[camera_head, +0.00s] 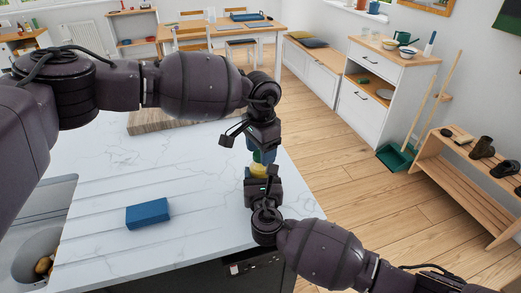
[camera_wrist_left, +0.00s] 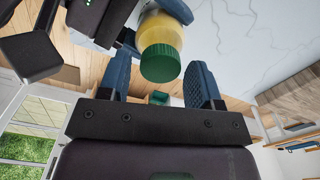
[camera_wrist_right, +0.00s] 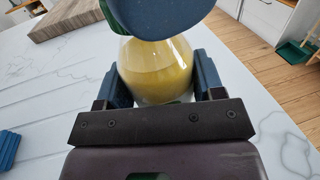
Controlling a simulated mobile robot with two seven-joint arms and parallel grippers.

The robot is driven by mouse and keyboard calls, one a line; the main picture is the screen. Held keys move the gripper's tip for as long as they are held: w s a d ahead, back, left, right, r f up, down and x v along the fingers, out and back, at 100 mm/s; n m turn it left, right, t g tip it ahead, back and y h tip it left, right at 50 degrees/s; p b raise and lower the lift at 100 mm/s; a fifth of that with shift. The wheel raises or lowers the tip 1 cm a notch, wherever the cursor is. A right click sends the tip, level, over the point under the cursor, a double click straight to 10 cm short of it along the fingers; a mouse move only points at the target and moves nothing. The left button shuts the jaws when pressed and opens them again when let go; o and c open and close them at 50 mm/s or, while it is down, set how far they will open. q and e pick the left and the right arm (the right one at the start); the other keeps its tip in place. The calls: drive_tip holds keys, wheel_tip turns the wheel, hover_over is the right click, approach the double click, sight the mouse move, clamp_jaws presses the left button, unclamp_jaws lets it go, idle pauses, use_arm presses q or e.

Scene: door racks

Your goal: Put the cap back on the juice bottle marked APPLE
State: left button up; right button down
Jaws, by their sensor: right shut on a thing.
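A bottle of yellow juice (camera_head: 258,171) stands above the counter's right edge, held by my right gripper (camera_head: 261,176). In the right wrist view the bottle (camera_wrist_right: 155,72) is between the blue fingers. A green cap (camera_wrist_left: 161,63) sits at the bottle's top end in the left wrist view, with no gap seen between them. My left gripper (camera_head: 262,150) points down over the bottle from above. Its fingers (camera_wrist_left: 160,80) are apart, one on each side of the cap, and look open. A blue left finger hides the bottle's top in the right wrist view. No label is readable.
A blue block (camera_head: 148,213) lies on the white marble counter (camera_head: 100,185). A wooden board (camera_head: 170,126) lies at the back. A sink (camera_head: 38,235) is at the left. A wooden rack (camera_head: 475,180) stands at the right beyond open floor.

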use_arm(q)
drive_tip(key=shift+o, duration=0.5)
drive_tip(key=shift+r, duration=2.25)
drive_tip(key=shift+c, duration=0.2)
